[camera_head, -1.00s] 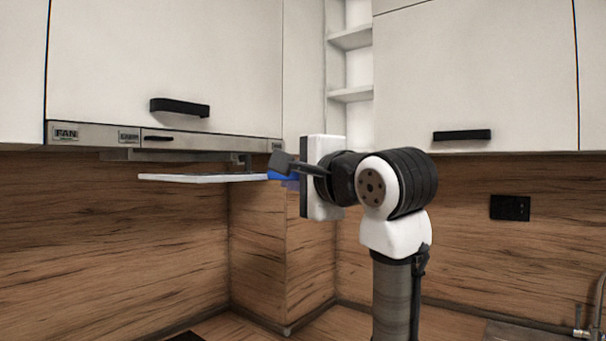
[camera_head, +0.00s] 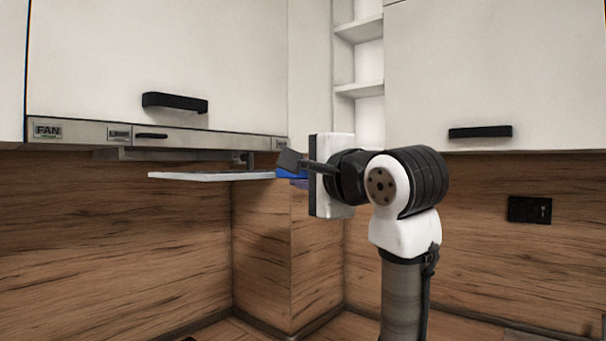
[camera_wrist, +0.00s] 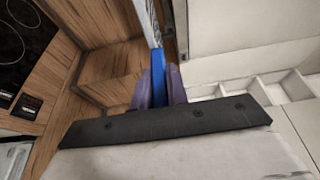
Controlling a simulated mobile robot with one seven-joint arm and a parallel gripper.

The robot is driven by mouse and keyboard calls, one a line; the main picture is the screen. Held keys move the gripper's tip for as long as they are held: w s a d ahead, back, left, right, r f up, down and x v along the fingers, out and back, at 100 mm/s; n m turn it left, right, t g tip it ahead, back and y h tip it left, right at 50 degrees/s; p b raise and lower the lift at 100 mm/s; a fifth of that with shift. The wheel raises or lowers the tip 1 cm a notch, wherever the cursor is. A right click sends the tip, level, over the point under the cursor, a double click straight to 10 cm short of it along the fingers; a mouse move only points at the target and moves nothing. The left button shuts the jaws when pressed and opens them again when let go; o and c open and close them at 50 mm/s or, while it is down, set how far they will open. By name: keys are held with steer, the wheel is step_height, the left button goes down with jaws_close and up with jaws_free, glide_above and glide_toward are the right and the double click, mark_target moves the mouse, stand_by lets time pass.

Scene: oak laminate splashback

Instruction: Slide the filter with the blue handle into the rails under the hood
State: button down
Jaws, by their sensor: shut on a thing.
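The filter (camera_head: 205,176) is a thin, pale flat panel in the head view, held roughly level just below the hood (camera_head: 165,138). Its blue handle (camera_head: 290,174) is at its right end. It also shows in the wrist view (camera_wrist: 158,75). My gripper (camera_head: 297,178) is shut on the blue handle, with its purple fingers on either side of it in the wrist view (camera_wrist: 158,88). Grey rails (camera_head: 190,155) show under the hood, above the filter. A gap shows between the panel and the rails; its depth is hard to judge.
White cabinets with black handles (camera_head: 175,102) are above the hood and at right (camera_head: 480,132). Wooden splashback (camera_head: 120,240) is behind and below. A wooden corner column (camera_head: 262,240) stands below the handle. A black hob (camera_wrist: 15,45) lies below in the wrist view.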

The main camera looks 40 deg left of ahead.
steer(key=shift+w+a+r+p, duration=0.1)
steer(key=shift+a+r+p, duration=0.65)
steer(key=shift+a, duration=0.3)
steer(key=shift+w+a+r+p, duration=0.1)
steer(key=shift+a+r+p, duration=0.6)
steer(key=shift+a, duration=0.3)
steer(key=shift+a+r+p, duration=0.65)
steer(key=shift+a+r, duration=0.15)
steer(key=shift+a, duration=0.25)
steer(key=shift+w+a, duration=0.15)
steer(key=shift+a, duration=1.6)
steer(key=shift+a+f, duration=0.1)
steer(key=shift+a, duration=0.1)
steer(key=shift+w+a, duration=0.1)
steer(key=shift+a, duration=1.25)
steer(key=shift+w+a, duration=0.15)
steer(key=shift+a, duration=1.1)
steer(key=shift+w+a, duration=0.1)
steer(key=shift+a, duration=1.1)
steer(key=shift+w+a+f, duration=0.1)
steer(key=shift+a, duration=1.4)
steer(key=shift+w+a, duration=0.1)
steer(key=shift+a, duration=1.4)
